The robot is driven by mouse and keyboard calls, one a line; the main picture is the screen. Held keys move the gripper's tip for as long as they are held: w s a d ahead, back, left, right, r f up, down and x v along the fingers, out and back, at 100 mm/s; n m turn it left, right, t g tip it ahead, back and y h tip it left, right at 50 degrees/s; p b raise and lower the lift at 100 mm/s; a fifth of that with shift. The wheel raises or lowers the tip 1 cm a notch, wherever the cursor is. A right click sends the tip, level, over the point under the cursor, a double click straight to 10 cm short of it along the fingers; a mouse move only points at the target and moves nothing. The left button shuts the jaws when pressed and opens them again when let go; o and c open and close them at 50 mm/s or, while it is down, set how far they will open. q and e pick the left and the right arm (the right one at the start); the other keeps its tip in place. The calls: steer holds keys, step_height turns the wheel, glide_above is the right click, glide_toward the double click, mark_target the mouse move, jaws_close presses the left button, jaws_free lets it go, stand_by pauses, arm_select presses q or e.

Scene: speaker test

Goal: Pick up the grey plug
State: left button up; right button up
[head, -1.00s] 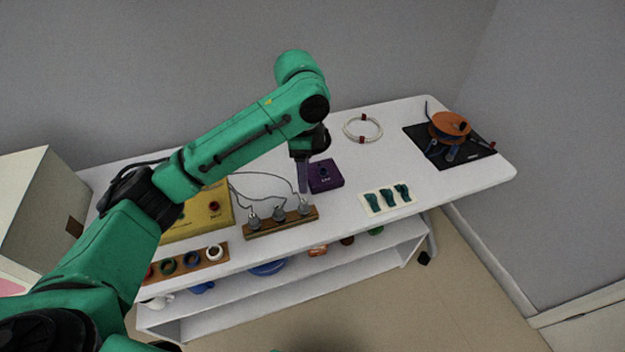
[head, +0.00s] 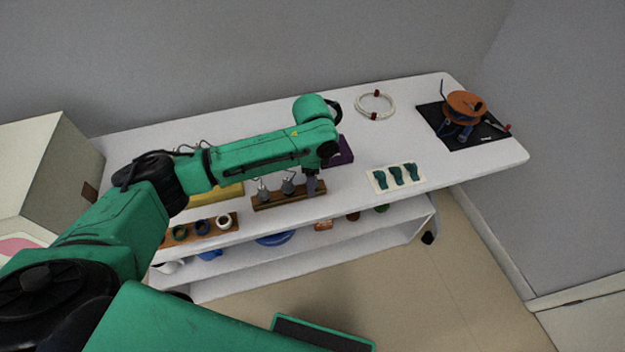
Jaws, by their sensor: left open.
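Grey plugs stand upright in a brown wooden rack (head: 283,203) near the front edge of the white table. Two show clearly, the left plug (head: 264,192) and the middle plug (head: 288,187), with leads rising from their tops. The place at the rack's right end is covered by my left gripper (head: 312,188), so the third plug there is mostly hidden. My left gripper points down over that end, with its jaws open. Whether its fingers are around the plug or in front of it I cannot tell. My right gripper is out of view.
A purple box (head: 343,152) is partly hidden behind my left wrist. A yellow box (head: 230,191) lies left of the rack, mostly behind my arm. A card with green pieces (head: 396,177), a white cable coil (head: 375,105) and an orange reel (head: 466,104) are to the right.

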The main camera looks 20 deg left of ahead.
arm_select(q)
steer(key=shift+c, duration=0.5)
jaws_close()
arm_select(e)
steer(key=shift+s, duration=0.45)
arm_select(q)
steer(key=shift+r, duration=0.1)
step_height(320, 180, up, 20)
steer(key=p, duration=0.1)
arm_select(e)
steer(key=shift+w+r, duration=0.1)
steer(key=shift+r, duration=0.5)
arm_select(q)
step_height(320, 180, up, 4)
steer(key=p, duration=0.6)
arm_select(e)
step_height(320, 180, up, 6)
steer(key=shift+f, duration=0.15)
